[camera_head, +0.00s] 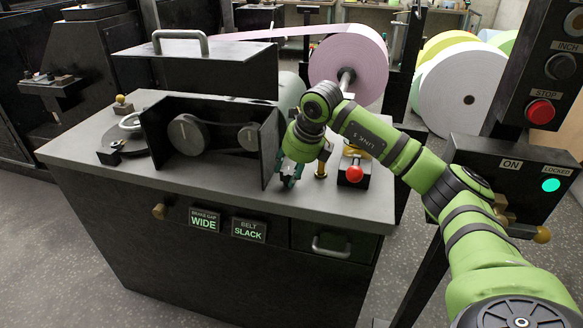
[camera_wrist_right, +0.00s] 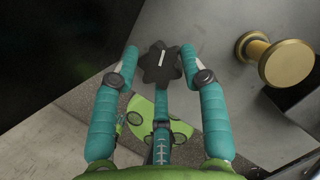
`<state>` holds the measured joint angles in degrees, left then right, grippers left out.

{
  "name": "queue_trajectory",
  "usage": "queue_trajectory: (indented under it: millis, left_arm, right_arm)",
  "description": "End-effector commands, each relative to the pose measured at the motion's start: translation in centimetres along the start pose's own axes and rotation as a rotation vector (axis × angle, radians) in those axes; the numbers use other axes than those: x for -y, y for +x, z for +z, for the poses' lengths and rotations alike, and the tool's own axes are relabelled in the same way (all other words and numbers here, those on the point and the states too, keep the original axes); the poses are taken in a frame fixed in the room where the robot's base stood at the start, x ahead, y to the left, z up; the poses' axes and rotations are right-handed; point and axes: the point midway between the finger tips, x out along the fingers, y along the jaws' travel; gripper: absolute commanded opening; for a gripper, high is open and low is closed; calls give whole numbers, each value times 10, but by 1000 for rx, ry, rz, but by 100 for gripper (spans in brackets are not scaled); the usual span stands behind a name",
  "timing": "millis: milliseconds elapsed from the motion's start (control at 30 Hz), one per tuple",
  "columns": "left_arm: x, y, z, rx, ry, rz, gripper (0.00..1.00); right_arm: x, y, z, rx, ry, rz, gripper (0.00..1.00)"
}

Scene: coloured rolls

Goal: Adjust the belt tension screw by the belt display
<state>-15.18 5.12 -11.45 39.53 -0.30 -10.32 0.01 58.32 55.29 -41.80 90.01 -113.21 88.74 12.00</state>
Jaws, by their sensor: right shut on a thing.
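The belt display (camera_head: 248,230) on the cabinet front reads "BELT SLACK". The belt tension screw appears as a dark lobed knob with a white line (camera_wrist_right: 162,63) in the right wrist view. My right gripper (camera_head: 290,174) reaches down to the worktop beside the belt housing. The gripper hides the knob in the head view. The belt with its two grey pulleys (camera_head: 188,134) sits in the black open housing left of the gripper. My left gripper is out of view.
A brass post (camera_head: 322,160) stands close right of the gripper, also in the wrist view (camera_wrist_right: 272,62). A red button (camera_head: 354,173) is farther right. The dark housing wall (camera_head: 270,148) is close left. Another display (camera_head: 204,219) reads "WIDE".

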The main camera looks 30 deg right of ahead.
Motion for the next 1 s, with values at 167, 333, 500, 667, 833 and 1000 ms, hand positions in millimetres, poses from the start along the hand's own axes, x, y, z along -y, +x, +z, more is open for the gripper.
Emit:
queue_trajectory:
  millis: [167, 333, 500, 667, 833, 1000]
  left_arm:
    - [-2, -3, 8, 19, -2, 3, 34]
    - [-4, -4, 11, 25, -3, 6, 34]
    - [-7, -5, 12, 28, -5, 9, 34]
    - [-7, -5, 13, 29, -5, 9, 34]
    - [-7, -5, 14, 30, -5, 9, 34]
    - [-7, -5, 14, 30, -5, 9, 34]
  right_arm:
    - [1, -5, 7, 25, 131, -57, 11]
    - [1, -6, 7, 27, 243, -102, 11]
    - [1, -6, 8, 28, 326, -135, 11]
    - [1, -6, 8, 29, 375, -154, 11]
    - [1, -6, 8, 29, 398, -164, 11]
    - [2, -6, 8, 29, 402, -166, 11]
